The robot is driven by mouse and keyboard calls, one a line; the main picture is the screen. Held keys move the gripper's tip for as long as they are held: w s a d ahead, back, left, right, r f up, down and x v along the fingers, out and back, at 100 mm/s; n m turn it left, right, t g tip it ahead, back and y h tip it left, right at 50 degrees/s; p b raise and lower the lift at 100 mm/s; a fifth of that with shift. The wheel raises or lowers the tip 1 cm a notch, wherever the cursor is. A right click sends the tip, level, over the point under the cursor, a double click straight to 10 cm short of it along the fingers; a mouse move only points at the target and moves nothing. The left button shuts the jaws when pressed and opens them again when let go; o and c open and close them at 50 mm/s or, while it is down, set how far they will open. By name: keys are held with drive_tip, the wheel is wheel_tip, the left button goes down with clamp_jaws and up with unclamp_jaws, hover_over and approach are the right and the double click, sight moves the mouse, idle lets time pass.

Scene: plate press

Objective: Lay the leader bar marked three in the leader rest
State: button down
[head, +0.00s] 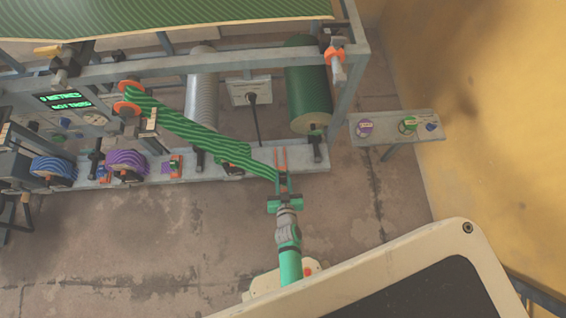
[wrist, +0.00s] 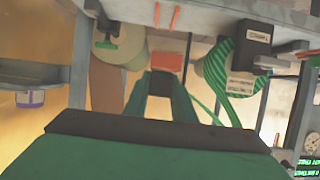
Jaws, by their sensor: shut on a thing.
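My gripper (head: 284,186) is at the front beam's right end, shut on a small orange bar (wrist: 167,62), seen between my fingertips in the wrist view. I take it as the leader bar; no mark on it is readable. A green striped web (head: 195,135) runs from the orange-flanged roller at upper left down to my gripper. The web also shows in the wrist view (wrist: 236,72). Two upright orange prongs (head: 281,160), which look like the leader rest, stand on the beam just beyond my gripper. They also show in the wrist view (wrist: 167,16), apart from the held bar.
A grey roller (head: 201,95) and a green roller (head: 308,85) stand behind the beam (head: 215,172). Blue (head: 53,168) and purple (head: 127,162) striped rolls sit at left. A side shelf (head: 385,132) holds small items. The floor in front is clear.

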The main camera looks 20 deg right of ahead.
drive_tip(key=x, duration=0.5)
drive_tip(key=f+x, duration=0.1)
drive_tip(key=x, duration=1.1)
drive_tip(key=shift+s+f, duration=0.2)
drive_tip(key=shift+s, duration=0.05)
drive_tip(key=shift+a+f, duration=0.15)
drive_tip(key=shift+f, duration=2.45)
drive_tip(key=c, duration=1.4)
unclamp_jaws()
drive_tip(key=shift+s, duration=0.15)
drive_tip(key=v, duration=1)
drive_tip(key=shift+s+r, duration=0.2)
drive_tip(key=shift+s, duration=0.05)
